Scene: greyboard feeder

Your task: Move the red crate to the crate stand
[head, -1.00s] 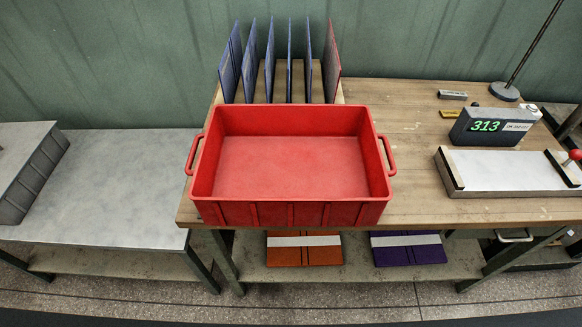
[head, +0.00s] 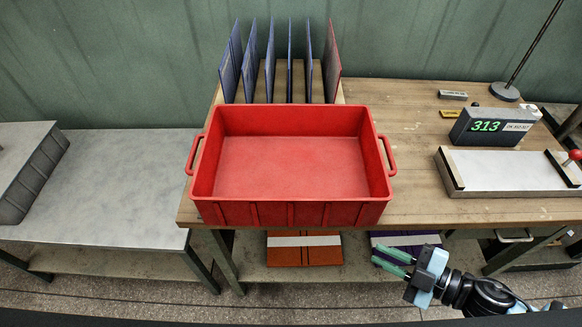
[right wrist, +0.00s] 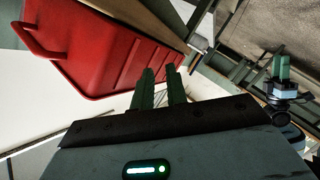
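The red crate (head: 290,213) sits empty and upright at the front of the wooden bench (head: 425,205), with a handle on each side. A grey-topped table (head: 110,195), perhaps the crate stand, is left of the bench. My right gripper (head: 391,256) is open and empty, below and right of the crate, apart from it. In the right wrist view the crate (right wrist: 110,55) shows beyond the right gripper's fingers (right wrist: 160,80). What appears to be my left gripper (right wrist: 281,66) shows at the right there; its opening is unclear. It is out of the head view.
Upright blue and red boards (head: 268,62) stand behind the crate. A 313 display (head: 487,127) and a white-topped fixture (head: 505,170) are on the right. Orange (head: 304,250) and purple (head: 395,239) items lie on the lower shelf. A grey container (head: 35,175) occupies the left table's far end.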

